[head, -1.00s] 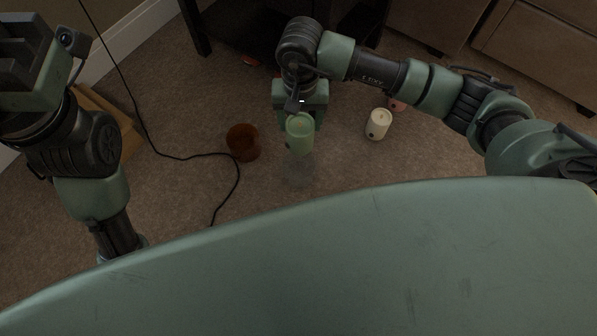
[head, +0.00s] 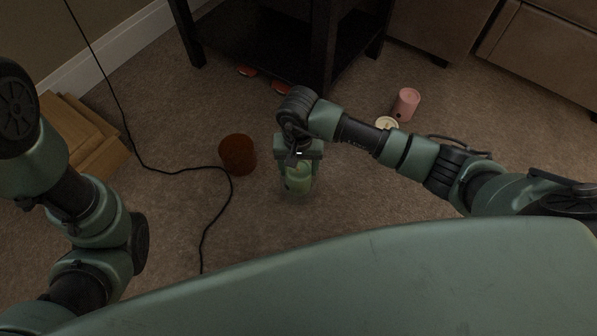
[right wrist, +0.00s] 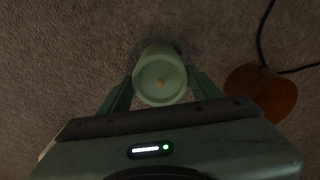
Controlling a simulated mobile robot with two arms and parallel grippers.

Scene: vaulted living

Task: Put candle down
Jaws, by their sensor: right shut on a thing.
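The pale green candle (head: 299,181) is upright between the fingers of my right gripper (head: 299,177), which is shut on it. The candle is low, close to the carpet; I cannot tell whether its base touches. In the right wrist view the candle (right wrist: 160,78) shows its round top with a small wick between the two fingers. A faint clear round shape shows around the candle's far edge there; I cannot tell what it is. My left arm shows at the left of the head view, but its gripper is out of frame.
A reddish-brown cup (head: 238,155) stands left of the candle, by a black cable (head: 205,240). A cream candle (head: 387,122), partly hidden by my arm, and a pink candle (head: 406,104) are at right. A black table (head: 290,50) stands behind; wooden pieces (head: 80,135) lie left.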

